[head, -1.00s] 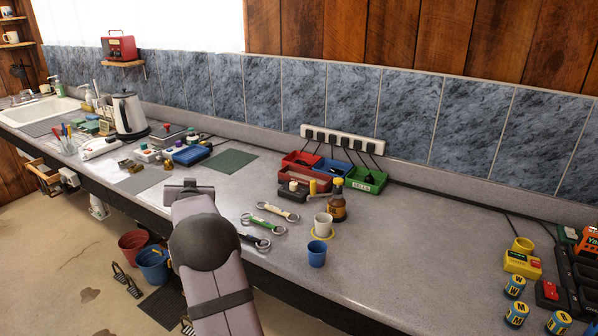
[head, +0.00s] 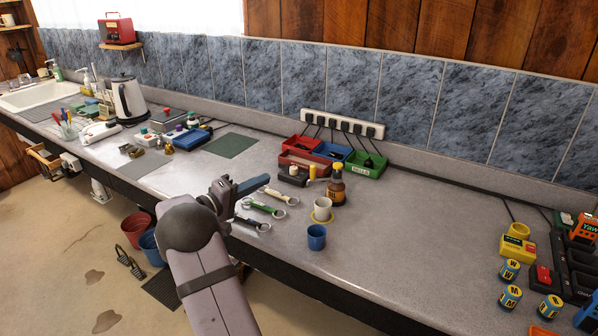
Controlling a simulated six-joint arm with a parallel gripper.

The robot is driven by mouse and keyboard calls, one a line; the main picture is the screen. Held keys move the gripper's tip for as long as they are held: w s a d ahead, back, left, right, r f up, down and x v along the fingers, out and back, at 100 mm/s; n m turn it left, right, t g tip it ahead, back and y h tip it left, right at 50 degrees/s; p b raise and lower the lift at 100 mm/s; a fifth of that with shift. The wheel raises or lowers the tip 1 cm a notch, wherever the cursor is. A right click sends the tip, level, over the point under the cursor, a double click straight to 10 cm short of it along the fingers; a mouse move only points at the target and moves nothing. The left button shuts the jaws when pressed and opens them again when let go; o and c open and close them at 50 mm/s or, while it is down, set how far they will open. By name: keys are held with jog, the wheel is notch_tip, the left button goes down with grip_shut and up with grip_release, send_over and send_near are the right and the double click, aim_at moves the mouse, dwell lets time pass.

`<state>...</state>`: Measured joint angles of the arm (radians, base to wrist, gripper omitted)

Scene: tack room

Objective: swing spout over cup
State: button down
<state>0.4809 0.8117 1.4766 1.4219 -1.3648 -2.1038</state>
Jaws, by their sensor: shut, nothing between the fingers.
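Red, blue and green bins (head: 368,171) and a small black item (head: 293,175) stand behind, below a power strip (head: 342,124).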

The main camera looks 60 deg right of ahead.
jog(key=shift+s+r+n, duration=0.15)
jog(key=shift+n, duration=0.7)
jog(key=shift+s+r+n, duration=0.1)
jog(key=shift+r+n, duration=0.05)
jog(key=shift+n, duration=0.7)
jog(key=s+d+p, duration=0.4)
jog(key=s+d, duration=0.2)
jog(key=d, duration=0.3)
jog(key=shift+s+d, duration=0.25)
jog(key=shift+d, duration=0.05)
jog(key=shift+s+a, duration=0.1)
